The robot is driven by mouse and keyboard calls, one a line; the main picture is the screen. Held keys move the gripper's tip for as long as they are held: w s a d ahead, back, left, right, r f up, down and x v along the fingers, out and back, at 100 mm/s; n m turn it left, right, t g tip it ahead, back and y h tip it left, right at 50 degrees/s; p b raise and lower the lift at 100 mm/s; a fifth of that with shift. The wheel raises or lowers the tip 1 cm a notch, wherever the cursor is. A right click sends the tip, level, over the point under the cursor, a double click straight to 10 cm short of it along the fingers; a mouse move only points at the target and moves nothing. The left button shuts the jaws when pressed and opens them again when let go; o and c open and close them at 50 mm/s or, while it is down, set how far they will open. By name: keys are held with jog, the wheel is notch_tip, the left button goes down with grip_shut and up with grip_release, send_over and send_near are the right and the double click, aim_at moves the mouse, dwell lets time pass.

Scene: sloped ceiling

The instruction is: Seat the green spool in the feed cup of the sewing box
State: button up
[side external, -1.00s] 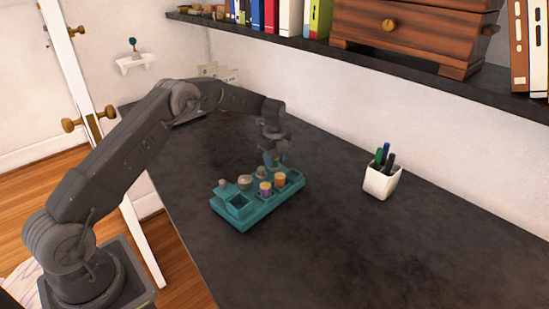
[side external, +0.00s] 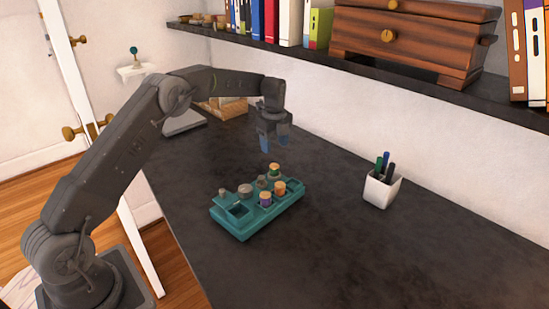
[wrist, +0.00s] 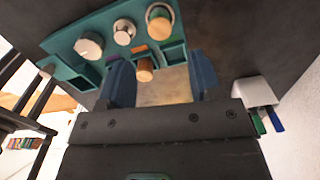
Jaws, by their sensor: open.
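The teal sewing box (side external: 245,228) sits on the dark desk. The green spool (side external: 274,170), with a tan top, stands upright at its far end, in line with the grey knobs. How deep the spool sits cannot be told. My gripper (side external: 274,142) hangs above that far end, blue fingers spread and empty, clear of the spool. The open fingers also frame the wrist view (wrist: 161,78).
A purple spool (side external: 265,200) and an orange spool (side external: 280,188) stand in the box's front compartments. An empty square compartment (side external: 237,211) is at the near left. A white pen cup (side external: 381,190) stands to the right. A shelf (side external: 400,74) runs above the desk's back.

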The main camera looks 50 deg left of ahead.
jog(key=s+d+r+n+t, duration=0.1)
jog(key=s+d+r+n, duration=0.35)
jog(key=s+r, duration=0.45)
jog(key=s+d+r+n+t, duration=0.2)
jog(key=s+d+r+n, duration=0.3)
jog(key=r, duration=0.5)
jog(key=s+d+f+n+t, duration=0.1)
jog(key=s+d+n, duration=0.2)
jog(key=s, duration=0.8)
jog(key=s+d+f+n+t, duration=0.1)
jog(key=s+n, duration=0.5)
jog(key=s, duration=0.6)
jog(key=shift+s+d+f+t, duration=0.3)
jog(key=shift+d+f, duration=0.5)
jog(key=shift+d, duration=0.35)
